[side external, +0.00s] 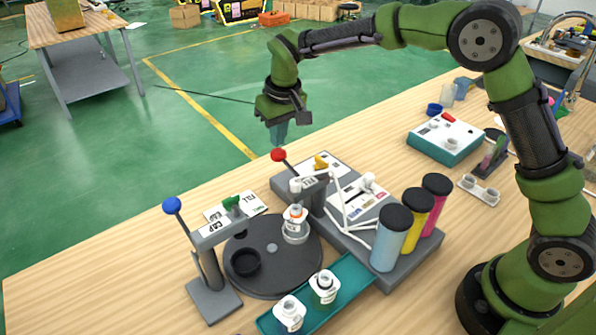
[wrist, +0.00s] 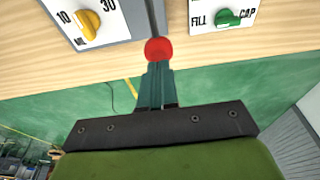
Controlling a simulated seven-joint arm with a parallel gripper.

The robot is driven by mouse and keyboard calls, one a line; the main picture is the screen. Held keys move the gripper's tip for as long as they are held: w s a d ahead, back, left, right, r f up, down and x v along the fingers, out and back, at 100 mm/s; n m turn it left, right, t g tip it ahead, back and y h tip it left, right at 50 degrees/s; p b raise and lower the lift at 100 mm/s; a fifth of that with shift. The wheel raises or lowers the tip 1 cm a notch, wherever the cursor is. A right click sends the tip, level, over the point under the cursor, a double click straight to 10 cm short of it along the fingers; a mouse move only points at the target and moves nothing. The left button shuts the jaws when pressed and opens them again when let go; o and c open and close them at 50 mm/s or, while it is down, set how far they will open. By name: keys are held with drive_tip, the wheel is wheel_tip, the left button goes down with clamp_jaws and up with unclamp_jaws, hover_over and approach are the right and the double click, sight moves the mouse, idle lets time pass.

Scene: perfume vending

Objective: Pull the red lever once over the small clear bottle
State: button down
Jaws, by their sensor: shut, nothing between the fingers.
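The red lever knob (side external: 278,155) tops a thin rod on the grey filling station. It also shows in the wrist view (wrist: 158,50), at the fingertips. My gripper (side external: 277,146) points down just above the knob. Its teal fingers are together and hold nothing; in the wrist view the fingertips (wrist: 157,68) overlap the knob's lower edge. I cannot tell whether they touch it. A small bottle with an orange band (side external: 294,218) stands upright on the dark turntable (side external: 272,277), below the grey filling head (side external: 310,182).
A blue-knobbed lever (side external: 172,205) stands on the capping station at left. Two small bottles (side external: 324,287) (side external: 290,313) stand on the teal strip (side external: 345,288) in front. Blue, yellow and pink canisters (side external: 391,238) stand at right. Open space lies behind the table's far edge.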

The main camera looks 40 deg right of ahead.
sight(279, 152)
drive_tip(key=shift+f, duration=0.15)
drive_tip(key=shift+f, duration=2.9)
drive_tip(key=shift+r, duration=4.55)
